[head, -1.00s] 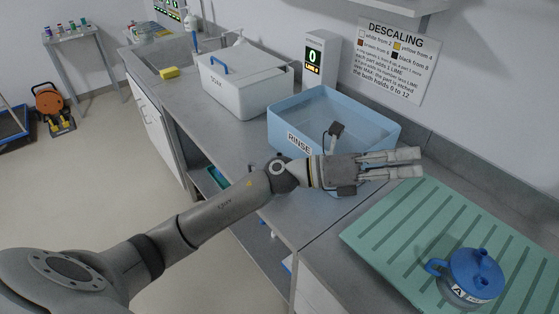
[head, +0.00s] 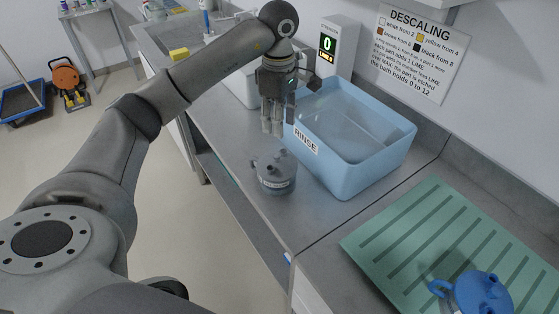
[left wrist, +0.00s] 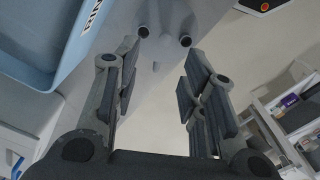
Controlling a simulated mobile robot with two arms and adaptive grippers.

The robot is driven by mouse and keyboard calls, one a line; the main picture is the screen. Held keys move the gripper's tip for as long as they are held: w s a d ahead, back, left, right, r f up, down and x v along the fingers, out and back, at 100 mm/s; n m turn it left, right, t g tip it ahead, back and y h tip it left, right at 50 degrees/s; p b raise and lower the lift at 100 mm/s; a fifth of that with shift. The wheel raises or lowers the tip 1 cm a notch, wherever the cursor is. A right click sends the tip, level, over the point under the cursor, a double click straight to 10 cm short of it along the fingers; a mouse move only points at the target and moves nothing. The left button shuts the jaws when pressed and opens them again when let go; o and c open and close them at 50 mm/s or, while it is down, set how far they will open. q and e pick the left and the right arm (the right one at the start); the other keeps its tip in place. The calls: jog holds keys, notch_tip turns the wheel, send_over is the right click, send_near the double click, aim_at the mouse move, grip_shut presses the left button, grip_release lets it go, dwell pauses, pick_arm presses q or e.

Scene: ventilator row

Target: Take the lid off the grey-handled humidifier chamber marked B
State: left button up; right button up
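A grey humidifier chamber (head: 275,180) with a side handle stands upright on the counter in front of the rinse tub in the head view. Its lid (head: 274,163) is on top; the writing on its pale label is too small to read. My left gripper (head: 271,133) points down above and slightly behind the chamber, apart from it. In the left wrist view its fingers (left wrist: 160,62) are spread with nothing between their pads. Two dark round ends show beyond the fingertips; I cannot tell what they belong to. My right gripper is not in view.
The blue rinse tub (head: 350,145) stands just right of the gripper. A blue-handled chamber (head: 480,293) sits on the green ribbed mat (head: 400,235) at lower right. A white box (head: 238,88) is partly hidden behind my arm. The counter's front edge is close to the chamber.

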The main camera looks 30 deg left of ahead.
pick_arm(q)
jog(key=p, duration=0.1)
send_over(277, 155)
jog(key=f, duration=0.5)
jog(key=shift+w+a, duration=0.1)
jog(key=shift+w, duration=0.2)
jog(key=shift+s+f+p, duration=0.1)
jog(key=shift+f+p, duration=0.45)
jog(key=f, duration=0.1)
jog(key=f+p, duration=0.1)
jog(key=f, duration=0.1)
jog(key=shift+s+p, duration=0.25)
jog(key=shift+p, duration=0.1)
jog(key=shift+w+f, duration=0.1)
jog(key=shift+f, duration=0.6)
grip_shut()
